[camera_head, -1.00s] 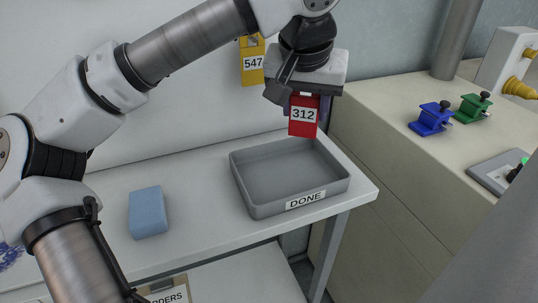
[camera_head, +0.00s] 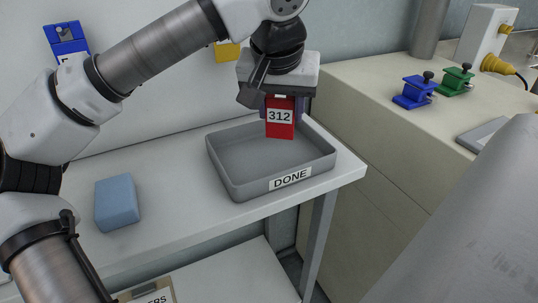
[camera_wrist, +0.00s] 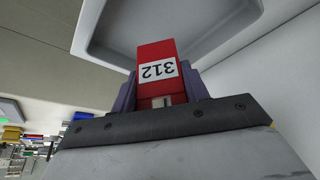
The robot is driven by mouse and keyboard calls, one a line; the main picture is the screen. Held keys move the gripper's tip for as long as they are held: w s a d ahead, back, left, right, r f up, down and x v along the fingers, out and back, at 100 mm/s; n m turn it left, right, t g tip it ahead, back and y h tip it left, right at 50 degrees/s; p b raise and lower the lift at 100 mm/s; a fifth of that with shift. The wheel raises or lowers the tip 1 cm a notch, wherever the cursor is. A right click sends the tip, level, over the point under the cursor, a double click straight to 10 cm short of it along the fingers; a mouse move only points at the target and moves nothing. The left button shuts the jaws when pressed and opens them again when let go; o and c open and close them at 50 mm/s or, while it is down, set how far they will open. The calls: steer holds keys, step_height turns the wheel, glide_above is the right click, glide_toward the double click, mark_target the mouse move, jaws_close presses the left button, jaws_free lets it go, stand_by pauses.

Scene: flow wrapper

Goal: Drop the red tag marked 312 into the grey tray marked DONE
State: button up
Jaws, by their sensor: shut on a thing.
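The red tag marked 312 (camera_head: 280,128) hangs upright from my gripper (camera_head: 281,99), which is shut on its top end. The tag also shows between the two fingers in the wrist view (camera_wrist: 156,52), where its label is upside down. The grey tray marked DONE (camera_head: 240,187) stands on the white bench, its label facing the front. In the head view the tag overlaps the tray's back right part, and its lower end appears at or just above rim height. I cannot tell the exact gap. No other thing shows inside the tray.
A light blue block (camera_head: 117,203) lies on the bench (camera_head: 180,220) left of the tray. A beige cabinet (camera_head: 380,150) with blue (camera_head: 414,92) and green (camera_head: 455,80) clamp-like parts stands to the right. A yellow tag (camera_head: 228,52) and a blue tag (camera_head: 66,38) hang on the wall behind.

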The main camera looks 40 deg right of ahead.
steer(key=o, duration=1)
steer(key=shift+o, duration=0.2)
steer(key=shift+r, duration=0.15)
steer(key=p+v, duration=0.1)
steer(key=v, duration=1.2)
steer(key=shift+s+a+r, duration=0.15)
steer(key=shift+r, duration=0.1)
